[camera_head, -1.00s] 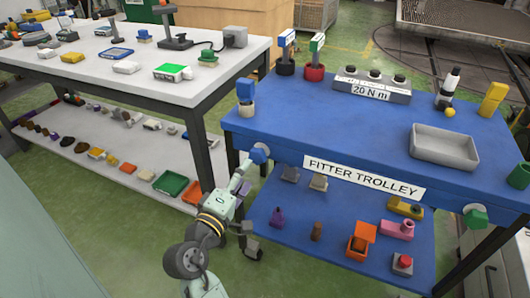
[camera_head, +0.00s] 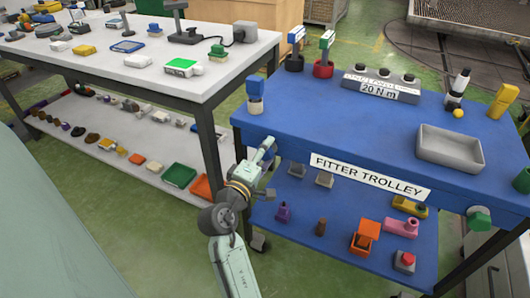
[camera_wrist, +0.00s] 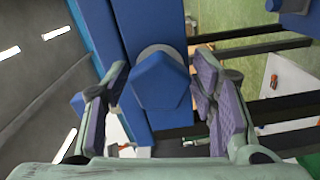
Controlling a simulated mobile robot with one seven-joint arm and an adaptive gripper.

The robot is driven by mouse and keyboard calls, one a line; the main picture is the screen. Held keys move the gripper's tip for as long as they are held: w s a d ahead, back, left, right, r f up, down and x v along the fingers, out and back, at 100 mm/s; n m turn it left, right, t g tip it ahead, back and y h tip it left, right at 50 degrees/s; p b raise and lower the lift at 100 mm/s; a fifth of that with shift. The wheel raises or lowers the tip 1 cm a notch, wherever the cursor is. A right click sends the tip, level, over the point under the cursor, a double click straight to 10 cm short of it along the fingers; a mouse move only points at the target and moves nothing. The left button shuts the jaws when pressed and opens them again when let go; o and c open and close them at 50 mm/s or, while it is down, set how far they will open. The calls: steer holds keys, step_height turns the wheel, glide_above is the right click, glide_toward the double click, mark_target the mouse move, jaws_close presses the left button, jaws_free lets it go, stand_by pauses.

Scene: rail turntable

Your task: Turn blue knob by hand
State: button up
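The blue knob (camera_wrist: 162,88) is a faceted blue block on a round grey disc. It fills the middle of the wrist view, between the two fingers of my gripper (camera_wrist: 160,72). The fingers are open, one on each side of the knob, with narrow gaps; I cannot tell whether either pad touches it. In the head view my gripper (camera_head: 267,150) is at the left end of the trolley's front edge, and the knob (camera_head: 268,158) is mostly hidden behind it.
The blue fitter trolley (camera_head: 330,130) carries a grey tray (camera_head: 450,147), a 20 Nm box (camera_head: 381,84) and upright tools. A green knob (camera_head: 480,218) is at its front right. A lower shelf (camera_head: 335,233) holds small parts. A white-topped table (camera_head: 120,75) stands to the left.

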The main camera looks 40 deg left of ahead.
steer(key=c, duration=0.8)
steer(key=m+b, duration=0.2)
steer(key=b, duration=0.1)
steer(key=shift+f+b, duration=0.3)
steer(key=shift+f, duration=0.05)
steer(key=shift+c, duration=0.2)
steer(key=m+b, duration=0.2)
steer(key=m, duration=0.1)
steer(key=shift+r, duration=0.3)
steer(key=o, duration=1.1)
steer(key=shift+s, duration=0.1)
steer(key=v, duration=1.2)
